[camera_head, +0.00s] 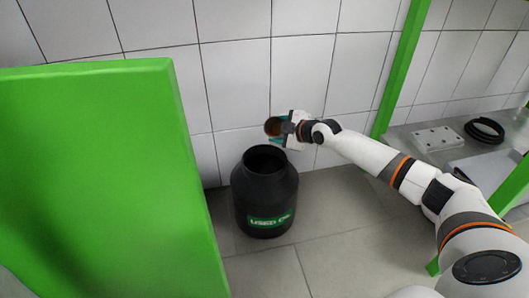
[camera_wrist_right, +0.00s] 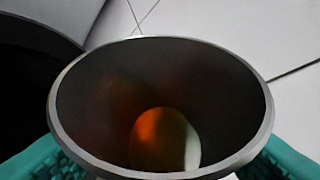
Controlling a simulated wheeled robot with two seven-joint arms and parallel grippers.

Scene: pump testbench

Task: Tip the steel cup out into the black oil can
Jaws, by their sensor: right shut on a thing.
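The black oil can (camera_head: 264,196) stands upright on the floor, its round mouth open at the top and a green "USED OIL" label on its front. My right gripper (camera_head: 280,130) is shut on the steel cup (camera_head: 271,126), above and slightly behind the can's mouth in the picture. In the right wrist view the cup (camera_wrist_right: 90,90) has its open mouth toward the camera, between teal finger pads. An orange-brown patch shows inside; I cannot tell how much liquid there is. The can's dark body (camera_wrist_right: 30,55) shows at upper left. My left gripper is not in view.
A large green panel (camera_head: 100,185) fills the left side. A tiled wall (camera_head: 235,80) stands behind the can. At right, a bench holds a perforated metal block (camera_head: 436,138) and a black ring (camera_head: 485,130). Bare floor (camera_head: 335,225) lies right of the can.

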